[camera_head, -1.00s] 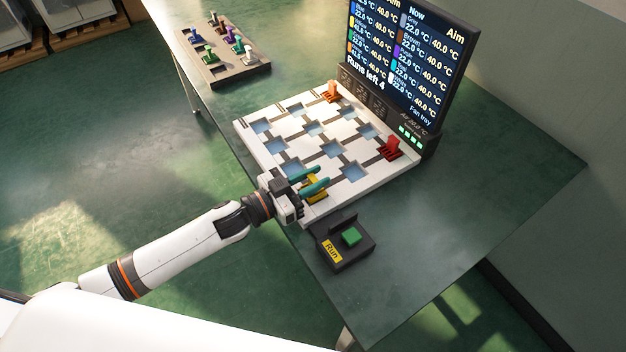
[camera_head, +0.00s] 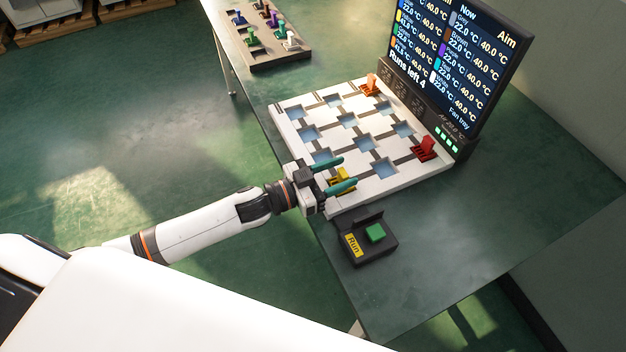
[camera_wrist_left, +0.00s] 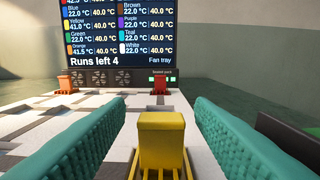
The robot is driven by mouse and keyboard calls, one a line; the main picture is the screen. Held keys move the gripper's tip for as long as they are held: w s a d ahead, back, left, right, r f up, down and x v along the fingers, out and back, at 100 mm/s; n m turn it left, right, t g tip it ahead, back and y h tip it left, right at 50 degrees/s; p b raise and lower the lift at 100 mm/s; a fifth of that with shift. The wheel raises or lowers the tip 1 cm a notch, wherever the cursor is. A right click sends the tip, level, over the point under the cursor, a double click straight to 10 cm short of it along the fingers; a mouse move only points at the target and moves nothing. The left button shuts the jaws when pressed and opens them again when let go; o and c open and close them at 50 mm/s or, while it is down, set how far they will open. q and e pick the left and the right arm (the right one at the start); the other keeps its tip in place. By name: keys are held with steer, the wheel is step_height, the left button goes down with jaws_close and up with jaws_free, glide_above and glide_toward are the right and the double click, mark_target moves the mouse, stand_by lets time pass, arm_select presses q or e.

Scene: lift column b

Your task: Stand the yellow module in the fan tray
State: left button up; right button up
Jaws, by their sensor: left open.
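The yellow module (camera_head: 341,175) stands upright at the near-left corner of the white fan tray (camera_head: 410,172). My left gripper (camera_head: 350,170) is open, its two teal fingers pointing over the tray on either side of the module. In the left wrist view the yellow module (camera_wrist_left: 162,135) is centred between the fingers, with a gap on each side. Its finned foot is partly cut off by the frame's lower edge, so its exact seating is hidden. My right gripper is not in view.
A red module (camera_head: 425,148) and an orange module (camera_head: 371,86) stand on the tray's far side, before a screen (camera_head: 455,60) reading "Runs left 4". A Run button box (camera_head: 370,240) sits nearby. A rack (camera_head: 265,60) with several coloured modules is at the back left.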

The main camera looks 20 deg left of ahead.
arm_select(q)
steer(key=v, duration=1.1)
steer(key=shift+b, duration=0.35)
steer(key=shift+d, duration=0.1)
